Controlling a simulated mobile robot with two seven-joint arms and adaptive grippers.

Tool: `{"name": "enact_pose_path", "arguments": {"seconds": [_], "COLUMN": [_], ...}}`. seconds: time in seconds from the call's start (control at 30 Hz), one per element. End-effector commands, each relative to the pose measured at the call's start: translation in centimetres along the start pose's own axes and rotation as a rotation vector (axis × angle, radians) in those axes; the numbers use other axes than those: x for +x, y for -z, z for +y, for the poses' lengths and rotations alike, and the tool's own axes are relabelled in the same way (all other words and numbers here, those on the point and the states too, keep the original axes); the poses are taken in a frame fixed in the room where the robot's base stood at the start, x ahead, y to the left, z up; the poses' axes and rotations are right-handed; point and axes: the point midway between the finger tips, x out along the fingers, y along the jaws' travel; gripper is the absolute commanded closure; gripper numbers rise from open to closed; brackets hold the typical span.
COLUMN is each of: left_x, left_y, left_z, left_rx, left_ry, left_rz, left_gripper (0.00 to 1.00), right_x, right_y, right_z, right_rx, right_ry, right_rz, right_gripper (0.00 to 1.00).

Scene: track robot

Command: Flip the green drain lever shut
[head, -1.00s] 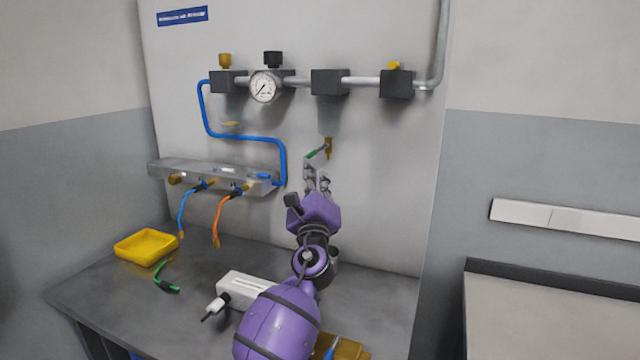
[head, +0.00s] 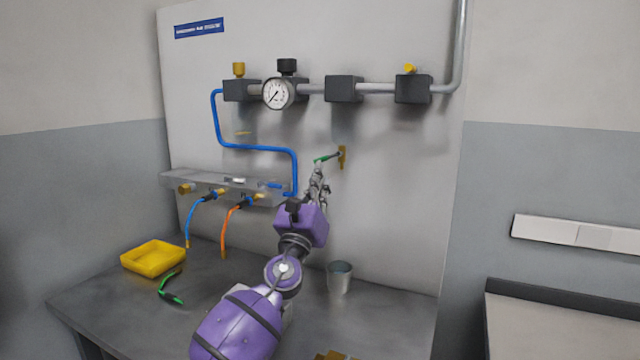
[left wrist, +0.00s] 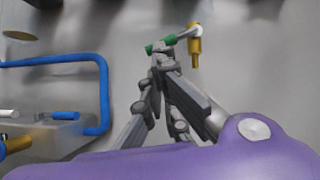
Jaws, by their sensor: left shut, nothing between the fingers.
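The green drain lever (head: 326,158) points left, close to level and a little down, from its brass valve (head: 342,157) on the wall panel. In the left wrist view the green lever (left wrist: 150,48) and the brass valve (left wrist: 195,48) show just beyond the fingers. My left gripper (head: 319,169) is shut and empty, its tips right at the lever's underside. In the left wrist view the tips (left wrist: 160,50) overlap the lever; I cannot tell whether they touch it. My right gripper is not in view.
A blue hose (head: 255,148) and a metal manifold (head: 222,180) are left of the gripper. A pipe with a gauge (head: 278,93) runs above. A metal cup (head: 340,277) and a yellow tray (head: 153,258) stand on the bench. The panel right of the valve is clear.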

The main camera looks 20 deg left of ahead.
Motion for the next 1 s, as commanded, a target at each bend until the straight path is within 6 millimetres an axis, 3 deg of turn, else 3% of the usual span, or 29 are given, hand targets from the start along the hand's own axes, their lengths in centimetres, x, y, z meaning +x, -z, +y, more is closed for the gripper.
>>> {"name": "enact_pose_path", "arguments": {"seconds": [0.57, 1.0], "left_x": [0.08, 0.11], "left_y": [-0.14, -0.17], "left_z": [0.13, 0.17], "left_rx": [0.016, 0.022], "left_ry": [0.01, 0.014], "left_rz": [-0.001, -0.001], "left_gripper": [1.0, 1.0], "right_x": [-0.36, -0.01], "right_y": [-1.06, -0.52], "right_z": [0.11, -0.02], "right_rx": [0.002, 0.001], "right_ry": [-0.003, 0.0], "right_rz": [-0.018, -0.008], "right_gripper": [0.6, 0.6]}}
